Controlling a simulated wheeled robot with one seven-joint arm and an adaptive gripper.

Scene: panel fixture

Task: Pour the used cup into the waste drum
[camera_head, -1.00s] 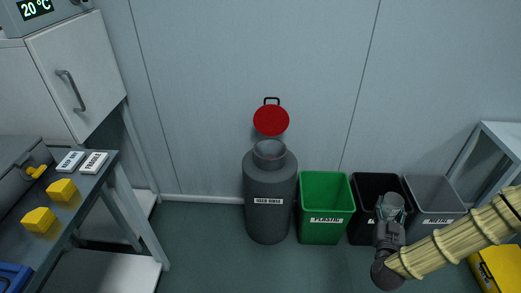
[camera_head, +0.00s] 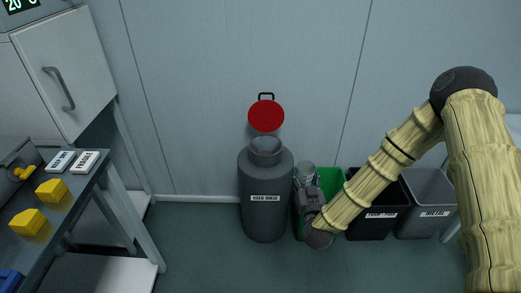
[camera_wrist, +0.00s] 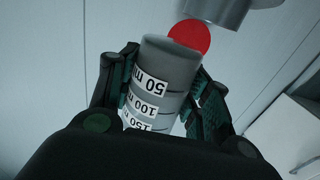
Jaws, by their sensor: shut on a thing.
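The waste drum (camera_head: 266,200) is a dark grey container with an open neck (camera_head: 266,146), standing on the floor against the wall. Its label looks like "USED RINSE". My gripper (camera_head: 306,180) is just right of the drum, in front of the green bin, and is shut on a cup. The cup (camera_head: 306,169) is clear grey and its top is a little lower than the drum's neck. In the wrist view the cup (camera_wrist: 165,75) shows 50, 100 and 150 marks between the two fingers. The drum's neck shows at the top of that view (camera_wrist: 225,8). The cup's contents cannot be made out.
A red lid (camera_head: 266,115) with a black handle is behind and above the drum's neck. A green bin (camera_head: 328,184), a black bin (camera_head: 378,222) and a grey bin (camera_head: 426,222) stand to the right. A bench (camera_head: 75,195) with yellow blocks is at left.

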